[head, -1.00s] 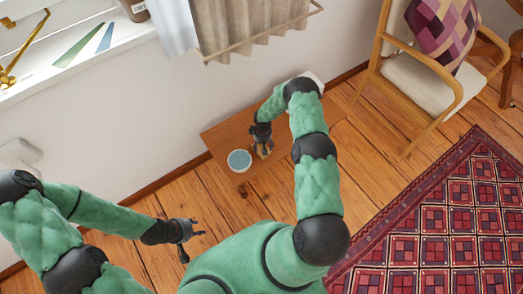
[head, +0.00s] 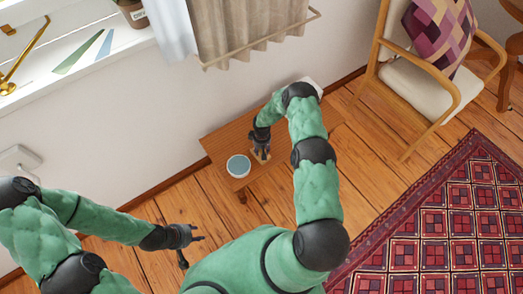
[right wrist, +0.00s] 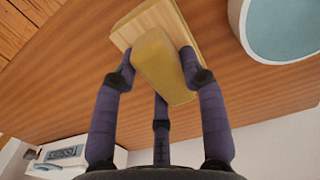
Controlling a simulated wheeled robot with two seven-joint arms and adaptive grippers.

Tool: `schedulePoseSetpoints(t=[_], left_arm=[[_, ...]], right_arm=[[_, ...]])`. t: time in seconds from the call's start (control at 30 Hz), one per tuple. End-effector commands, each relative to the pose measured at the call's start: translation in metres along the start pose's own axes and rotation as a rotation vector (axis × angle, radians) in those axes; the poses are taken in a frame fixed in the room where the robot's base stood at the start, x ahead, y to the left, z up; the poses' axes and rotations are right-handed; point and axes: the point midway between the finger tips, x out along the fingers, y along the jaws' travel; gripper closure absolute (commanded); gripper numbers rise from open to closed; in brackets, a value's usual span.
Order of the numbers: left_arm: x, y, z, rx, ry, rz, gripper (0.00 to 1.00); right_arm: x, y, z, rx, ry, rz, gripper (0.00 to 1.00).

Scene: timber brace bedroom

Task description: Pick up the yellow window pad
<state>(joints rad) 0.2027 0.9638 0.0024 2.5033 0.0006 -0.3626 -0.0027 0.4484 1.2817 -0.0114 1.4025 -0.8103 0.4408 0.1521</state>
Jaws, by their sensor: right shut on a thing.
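The yellow window pad (right wrist: 163,68) is a dull yellow block in the right wrist view, between the fingers of my right gripper (right wrist: 160,80). The gripper is shut on its sides. Behind the pad lies a pale wooden piece (right wrist: 122,36), over the brown wooden table top. I cannot tell whether the pad touches that piece. In the head view my right gripper (head: 262,150) is low over the small table, and its fingers mostly hide the pad. My left gripper (head: 192,240) is open and empty, over the floor beside the table.
A round bowl (head: 238,166) with a blue-grey inside stands on the small wooden table (head: 222,140), left of my right gripper. A white wall and curtain (head: 250,30) are behind. A cushioned chair (head: 420,85) and red patterned rug (head: 440,220) are to the right.

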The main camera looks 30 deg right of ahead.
Motion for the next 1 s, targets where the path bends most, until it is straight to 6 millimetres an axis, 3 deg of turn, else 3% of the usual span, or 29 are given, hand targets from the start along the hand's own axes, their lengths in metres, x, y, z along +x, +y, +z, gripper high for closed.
schedulePoseSetpoints(t=[0.2, 0.5, 0.7, 1.0], left_arm=[[-0.019, 0.007, 0.001, 0.0, 0.0, 0.0, 0.6], [-0.048, 0.017, 0.002, 0.0, 0.0, 0.0, 0.6], [-0.056, 0.02, 0.002, 0.0, 0.0, 0.0, 0.6], [-0.059, 0.021, 0.002, 0.0, 0.0, 0.0, 0.6]], right_arm=[[-0.032, 0.001, -0.002, 0.001, 0.003, 0.002, 0.94], [-0.094, -0.046, 0.023, -0.004, 0.003, 0.001, 0.94], [-0.11, -0.087, 0.045, -0.005, 0.002, 0.0, 0.94], [-0.123, -0.118, 0.061, -0.003, 0.003, 0.002, 0.94]])
